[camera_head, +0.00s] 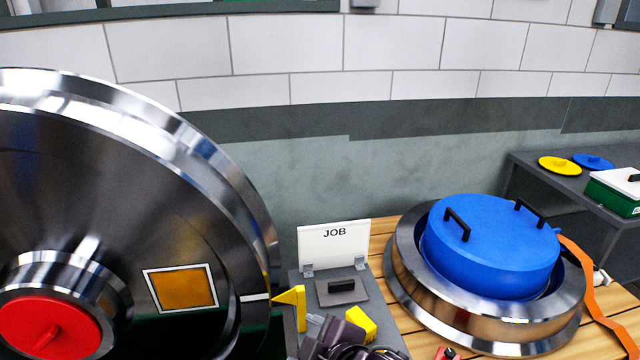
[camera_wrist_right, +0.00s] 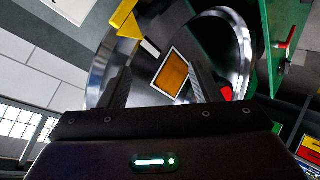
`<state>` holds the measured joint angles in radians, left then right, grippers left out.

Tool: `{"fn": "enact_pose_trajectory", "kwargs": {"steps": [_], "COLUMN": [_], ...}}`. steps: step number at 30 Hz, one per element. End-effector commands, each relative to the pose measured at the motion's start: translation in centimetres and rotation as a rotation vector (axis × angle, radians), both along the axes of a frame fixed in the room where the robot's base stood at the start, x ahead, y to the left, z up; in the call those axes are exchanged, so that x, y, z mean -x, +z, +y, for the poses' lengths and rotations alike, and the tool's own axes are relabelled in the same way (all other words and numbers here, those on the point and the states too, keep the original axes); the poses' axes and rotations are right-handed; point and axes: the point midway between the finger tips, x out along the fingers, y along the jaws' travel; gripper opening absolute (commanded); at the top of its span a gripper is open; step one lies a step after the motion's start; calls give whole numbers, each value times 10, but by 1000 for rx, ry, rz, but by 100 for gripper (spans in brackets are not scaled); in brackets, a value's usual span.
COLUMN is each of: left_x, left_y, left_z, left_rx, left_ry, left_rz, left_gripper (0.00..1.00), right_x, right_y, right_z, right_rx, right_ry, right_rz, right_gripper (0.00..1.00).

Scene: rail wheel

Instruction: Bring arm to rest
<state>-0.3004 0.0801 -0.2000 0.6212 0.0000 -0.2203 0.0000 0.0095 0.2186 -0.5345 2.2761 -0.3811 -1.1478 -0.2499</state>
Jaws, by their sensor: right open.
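My right gripper (camera_head: 332,336) shows at the bottom edge of the head view as dark parts, just right of the large steel rail wheel (camera_head: 120,170). In the right wrist view my right gripper (camera_wrist_right: 162,82) has its two dark fingers apart, with nothing held between them. The steel wheel (camera_wrist_right: 215,45) fills the background there, and its orange-brown square with a white border (camera_wrist_right: 171,74) shows between the fingers. I cannot tell the exact distance from fingers to wheel. My left gripper is not in view.
A yellow pointer (camera_head: 293,300) stands close to the wheel's rim. A white JOB sign (camera_head: 335,245) stands behind it. A second steel ring (camera_head: 410,290) with a blue lidded cover (camera_head: 490,245) lies on the wooden table (camera_head: 383,245). An orange strap (camera_head: 595,300) hangs beside it. A grey bench (camera_head: 560,180) stands right.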

Motion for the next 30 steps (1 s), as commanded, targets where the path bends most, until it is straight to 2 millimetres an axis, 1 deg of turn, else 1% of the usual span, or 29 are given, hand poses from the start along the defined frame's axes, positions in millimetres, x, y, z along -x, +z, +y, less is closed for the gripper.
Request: {"fn": "enact_pose_trajectory", "kwargs": {"steps": [1,2,3,6,9,15,19,21,23,26,29,30], "left_x": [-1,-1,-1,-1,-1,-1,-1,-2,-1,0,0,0], "left_y": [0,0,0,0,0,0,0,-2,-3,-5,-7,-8], "left_z": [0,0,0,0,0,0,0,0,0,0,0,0], "left_rx": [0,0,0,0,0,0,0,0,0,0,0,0], "left_ry": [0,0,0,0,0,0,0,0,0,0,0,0], "left_rz": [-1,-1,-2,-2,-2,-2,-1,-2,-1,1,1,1], "left_gripper": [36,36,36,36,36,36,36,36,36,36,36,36], "right_x": [6,9,16,35,57,101,130,120,115,110,107,107], "right_y": [-19,-28,-41,-66,-86,-112,-125,-150,-167,-199,-236,-253], "right_z": [-30,-46,-68,-111,-144,-193,-218,-214,-213,-212,-211,-211], "right_rx": [-38,-58,-76,-111,-131,-150,-153,-147,-144,-136,-129,-125], "right_ry": [-134,-210,-304,-501,-654,-901,-1040,-1026,-1025,-1023,-1021,-1022], "right_rz": [113,172,246,395,510,686,780,779,782,791,802,807], "right_gripper": [57,57,57,57,57,57,57,57,57,57,57,57]}}
